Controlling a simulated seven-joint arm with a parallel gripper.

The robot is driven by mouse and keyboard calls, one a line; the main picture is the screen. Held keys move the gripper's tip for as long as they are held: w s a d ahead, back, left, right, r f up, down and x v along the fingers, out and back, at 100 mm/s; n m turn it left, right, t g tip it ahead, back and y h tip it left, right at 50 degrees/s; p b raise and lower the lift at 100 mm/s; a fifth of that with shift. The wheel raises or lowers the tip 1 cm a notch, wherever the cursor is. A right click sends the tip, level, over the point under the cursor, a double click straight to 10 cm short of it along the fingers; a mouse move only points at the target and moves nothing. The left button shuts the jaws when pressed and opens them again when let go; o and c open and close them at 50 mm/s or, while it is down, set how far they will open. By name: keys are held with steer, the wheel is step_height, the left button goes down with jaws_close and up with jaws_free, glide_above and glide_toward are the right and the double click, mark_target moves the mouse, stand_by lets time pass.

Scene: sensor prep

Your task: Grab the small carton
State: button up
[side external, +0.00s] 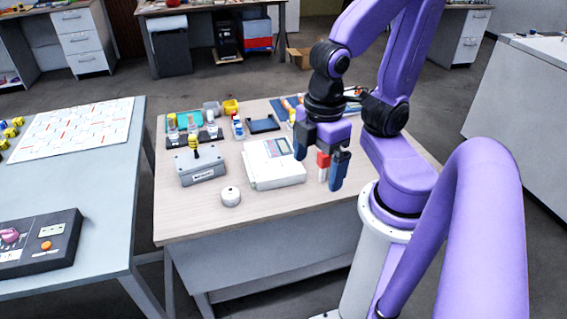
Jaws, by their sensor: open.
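My gripper (319,170) hangs fingers-down over the right part of the wooden table. Its two dark blue fingers are apart. A small upright red-and-white item (323,161), likely the small carton, shows between the fingers in this view. Its red part is on top and its white part below. I cannot tell whether the fingers touch it or whether it lies between them or behind them. Part of it is hidden by the right finger.
A white device with a display (272,163) stands just left of my gripper. A grey box with a yellow-topped lever (200,164) and a white round puck (230,196) are further left. Several small items line the table's back. The table's front strip is clear.

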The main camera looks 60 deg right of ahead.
steer(key=w+d+f+m+g+h, duration=0.1)
steer(key=w+d+f+h, duration=0.15)
steer(key=w, duration=0.45)
steer(key=w+d+f+m+g+h, duration=0.1)
steer(key=w+d+f+h, duration=0.1)
steer(key=w+d, duration=0.35)
steer(key=w+d+f+m+g+h, duration=0.1)
steer(key=w+f+h, duration=0.1)
steer(key=w, duration=0.7)
steer(key=d+f+g+h, duration=0.1)
steer(key=d+f+g, duration=0.1)
steer(key=d+f, duration=0.2)
steer(key=d+f+g+h, duration=0.1)
steer(key=d+f, duration=0.4)
steer(key=d, duration=0.6)
steer(key=w+d+f+m+g+h, duration=0.1)
steer(key=d+f+g, duration=0.3)
steer(key=d, duration=0.4)
steer(key=shift+d+f, duration=0.15)
steer(key=shift+f, duration=0.05)
steer(key=x, duration=1.7)
steer(key=shift+s+d, duration=0.2)
steer(key=shift+s, duration=0.05)
steer(key=c, duration=0.8)
